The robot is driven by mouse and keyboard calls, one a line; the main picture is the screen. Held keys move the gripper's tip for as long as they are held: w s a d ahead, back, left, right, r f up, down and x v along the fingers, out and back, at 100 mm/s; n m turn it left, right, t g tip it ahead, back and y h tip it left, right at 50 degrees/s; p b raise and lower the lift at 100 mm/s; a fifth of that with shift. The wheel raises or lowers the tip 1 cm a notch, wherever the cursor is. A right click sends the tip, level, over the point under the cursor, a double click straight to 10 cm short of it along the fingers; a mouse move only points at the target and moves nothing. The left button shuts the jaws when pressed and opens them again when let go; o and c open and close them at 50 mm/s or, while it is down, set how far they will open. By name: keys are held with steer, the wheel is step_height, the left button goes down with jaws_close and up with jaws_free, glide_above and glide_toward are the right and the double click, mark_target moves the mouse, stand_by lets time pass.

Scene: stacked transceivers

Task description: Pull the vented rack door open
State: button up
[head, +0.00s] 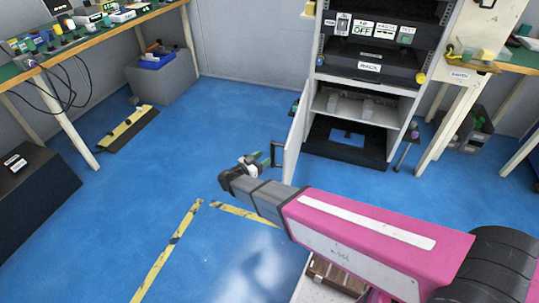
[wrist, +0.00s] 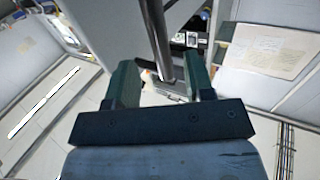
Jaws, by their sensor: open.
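The rack (head: 370,95) stands at the upper right of the head view. Its pale door (head: 295,142) sticks out from the rack's lower left side, swung open and seen nearly edge-on, so vents cannot be made out. A dark handle (head: 274,154) is on the door's left face. My gripper (head: 258,161) is beside this handle. In the wrist view my gripper (wrist: 160,75) has its two green fingers apart, with a dark upright bar (wrist: 158,40), seemingly the handle, between them. There is a gap on both sides of the bar. Contact cannot be told in the head view.
Rack shelves (head: 355,107) show behind the door. Workbenches stand at left (head: 85,38) and right. A black box (head: 30,185) is at the left edge. Yellow-black tape (head: 165,250) marks the blue floor (head: 150,185), which is clear left of my arm.

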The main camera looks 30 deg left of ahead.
steer(key=shift+v, duration=2)
